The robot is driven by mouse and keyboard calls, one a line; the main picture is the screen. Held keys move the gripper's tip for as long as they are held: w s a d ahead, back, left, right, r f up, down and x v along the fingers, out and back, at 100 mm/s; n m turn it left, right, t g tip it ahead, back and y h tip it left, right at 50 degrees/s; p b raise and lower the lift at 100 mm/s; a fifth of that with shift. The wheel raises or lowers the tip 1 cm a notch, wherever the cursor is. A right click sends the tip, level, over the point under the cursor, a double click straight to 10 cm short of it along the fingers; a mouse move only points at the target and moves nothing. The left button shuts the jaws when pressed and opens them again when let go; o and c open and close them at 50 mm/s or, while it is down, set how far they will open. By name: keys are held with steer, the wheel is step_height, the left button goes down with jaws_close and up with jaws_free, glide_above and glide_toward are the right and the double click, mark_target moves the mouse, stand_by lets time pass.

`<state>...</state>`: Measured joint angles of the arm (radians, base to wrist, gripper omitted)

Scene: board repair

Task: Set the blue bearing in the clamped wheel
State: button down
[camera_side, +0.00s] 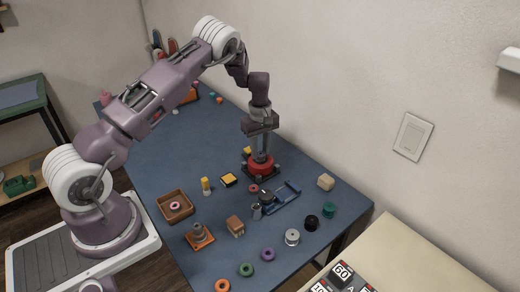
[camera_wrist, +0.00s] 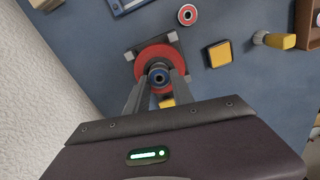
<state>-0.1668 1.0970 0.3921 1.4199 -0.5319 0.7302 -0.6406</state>
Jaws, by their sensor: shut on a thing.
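The red wheel (camera_side: 262,168) sits in a dark clamp base on the blue table, close to the wall. In the wrist view the wheel (camera_wrist: 155,51) lies flat, with grey clamp blocks (camera_wrist: 172,36) at its rim. My gripper (camera_wrist: 158,82) is shut on the blue bearing (camera_wrist: 159,69), a small ring with a dark centre. The bearing appears over the wheel's middle, slightly toward my palm, and hides the wheel's hole. In the side view my gripper (camera_side: 261,151) points down directly at the wheel. I cannot tell whether the bearing touches the wheel.
A blue tray (camera_side: 287,197) stands near the wheel, with a small red ring (camera_side: 253,189) beside it. A yellow-topped block (camera_side: 228,179) and a yellow cylinder (camera_side: 206,186) lie to the left. A wooden box (camera_side: 165,207) and several coloured rings are toward the front. The wall is close behind.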

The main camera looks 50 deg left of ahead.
steer(key=shift+f, duration=0.45)
steer(key=c, duration=1.4)
jaws_free()
steer(key=shift+o, duration=0.2)
step_height(320, 180, up, 11)
step_height(320, 180, up, 8)
steer(key=m+t, duration=0.1)
steer(key=m, duration=0.1)
glide_above(260, 153)
steer(key=s+d, duration=0.2)
steer(key=d, duration=0.2)
steer(key=s+d+r+m+t+h, duration=0.1)
steer(key=s+d+r+m, duration=0.3)
steer(key=s+d+r, duration=0.55)
steer(key=s+d+r+m+t, duration=0.1)
steer(key=s+m, duration=0.2)
steer(key=s, duration=0.4)
steer(key=s+d+r+m+t, duration=0.1)
steer(key=s+d+m, duration=0.1)
steer(key=s, duration=0.5)
steer(key=s+d+r+m+t+y, duration=0.1)
steer(key=s+d+m, duration=0.1)
steer(key=s+m, duration=0.3)
steer(key=shift+s+d+r+t, duration=0.2)
steer(key=shift+s+d+t, duration=0.1)
steer(key=shift+s, duration=0.9)
